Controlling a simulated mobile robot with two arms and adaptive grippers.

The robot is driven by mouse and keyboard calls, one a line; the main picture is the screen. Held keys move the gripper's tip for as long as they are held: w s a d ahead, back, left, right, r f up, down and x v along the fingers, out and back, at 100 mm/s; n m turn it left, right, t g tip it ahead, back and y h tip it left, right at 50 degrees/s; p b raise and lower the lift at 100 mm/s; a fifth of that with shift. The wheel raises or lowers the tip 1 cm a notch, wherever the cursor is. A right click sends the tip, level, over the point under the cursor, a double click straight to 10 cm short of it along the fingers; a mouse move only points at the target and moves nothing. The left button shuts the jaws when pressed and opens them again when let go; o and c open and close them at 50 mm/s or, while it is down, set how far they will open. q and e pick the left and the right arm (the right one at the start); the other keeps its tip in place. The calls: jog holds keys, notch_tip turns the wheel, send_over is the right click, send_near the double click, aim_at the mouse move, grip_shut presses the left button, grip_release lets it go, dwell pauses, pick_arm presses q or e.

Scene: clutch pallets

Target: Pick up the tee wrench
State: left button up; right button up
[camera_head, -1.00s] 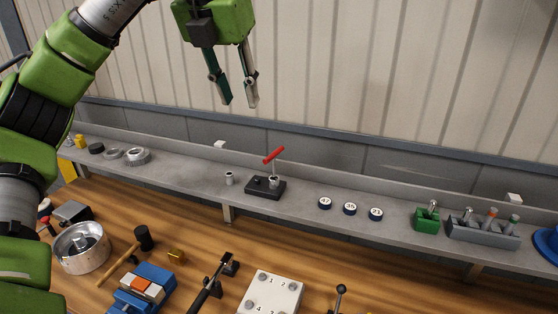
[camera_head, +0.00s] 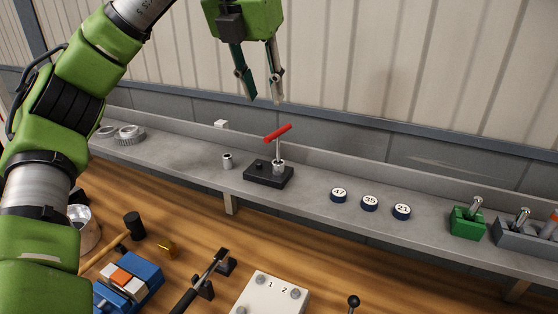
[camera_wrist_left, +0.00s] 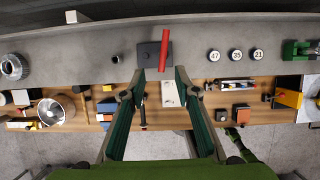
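The tee wrench (camera_head: 278,133) has a red crossbar handle and a thin metal shaft. It stands upright in a black block (camera_head: 268,174) on the grey shelf. In the left wrist view its red handle (camera_wrist_left: 164,50) shows ahead of my fingers, above the black block (camera_wrist_left: 148,54). My left gripper (camera_head: 264,99) is open and empty, above the red handle and apart from it. Its two fingers (camera_wrist_left: 160,92) are spread in the left wrist view.
The grey shelf (camera_head: 320,187) runs along the wall. A small metal socket (camera_head: 227,160) stands left of the block. Numbered discs (camera_head: 370,203) and a green holder (camera_head: 467,221) lie to the right. Below, the wooden bench holds a blue vise (camera_head: 130,282) and a white numbered plate (camera_head: 270,296).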

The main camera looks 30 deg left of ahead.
aim_at(276, 132)
pick_arm(q)
jog(key=x, duration=0.9)
jog(key=shift+w+d+f+p, duration=0.1)
jog(key=shift+d+f+p, duration=0.1)
jog(key=shift+f+p, duration=0.3)
jog(key=x, duration=0.1)
jog(key=p+x, duration=0.1)
jog(key=x, duration=0.1)
jog(key=shift+d+f, duration=0.25)
jog(key=shift+f, duration=0.1)
jog(key=shift+w+f, duration=0.1)
jog(key=shift+f, duration=0.2)
grip_shut()
pick_arm(e)
jog(key=shift+w+a+r, duration=0.1)
jog(key=shift+w+r, duration=0.45)
jog(key=shift+r, duration=0.3)
